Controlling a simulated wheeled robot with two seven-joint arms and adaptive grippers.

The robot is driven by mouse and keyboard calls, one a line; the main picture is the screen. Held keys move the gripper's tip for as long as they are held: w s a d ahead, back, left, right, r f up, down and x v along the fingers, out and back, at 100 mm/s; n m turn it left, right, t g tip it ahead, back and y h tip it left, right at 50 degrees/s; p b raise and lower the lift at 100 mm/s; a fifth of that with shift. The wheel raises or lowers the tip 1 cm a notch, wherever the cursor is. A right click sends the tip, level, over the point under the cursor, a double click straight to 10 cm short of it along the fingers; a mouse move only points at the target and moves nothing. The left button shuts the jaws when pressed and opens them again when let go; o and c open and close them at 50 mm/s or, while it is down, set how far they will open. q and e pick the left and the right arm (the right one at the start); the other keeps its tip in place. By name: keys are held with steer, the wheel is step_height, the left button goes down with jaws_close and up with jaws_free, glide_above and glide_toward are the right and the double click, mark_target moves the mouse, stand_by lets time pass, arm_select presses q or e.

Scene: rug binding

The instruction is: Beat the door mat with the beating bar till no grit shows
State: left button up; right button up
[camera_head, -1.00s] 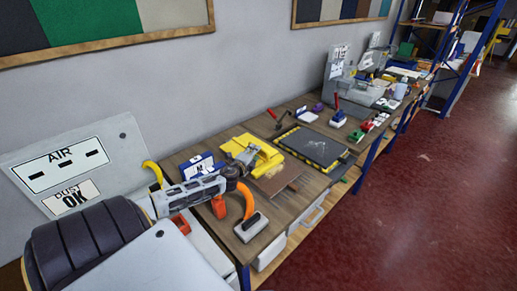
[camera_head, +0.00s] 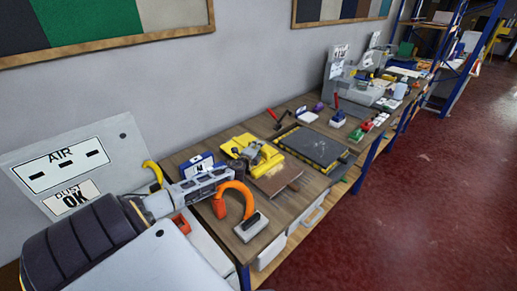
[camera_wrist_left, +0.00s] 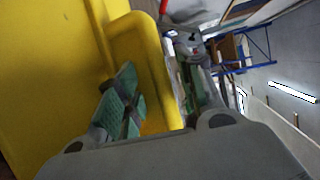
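A dark grey mat (camera_head: 312,146) lies flat in a yellow-and-black edged frame on the bench. Which of these is the door mat, and whether the yellow thing carries the beating bar, I cannot tell. My left gripper (camera_head: 258,153) is over the yellow thing. In the left wrist view, its green-padded fingers (camera_wrist_left: 158,95) are apart, with a raised yellow part (camera_wrist_left: 148,60) close between or behind them. Contact is unclear. My right gripper is out of view. Grit is too small to make out.
An orange curved handle on a grey block (camera_head: 251,226) stands at the near bench edge. Red-handled tools (camera_head: 271,114), a clear bin (camera_head: 357,90) and small items stand farther along. A red floor lies right.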

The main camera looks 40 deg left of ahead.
arm_select(q)
steer(key=shift+w, duration=0.25)
jaws_close()
stand_by(0.3)
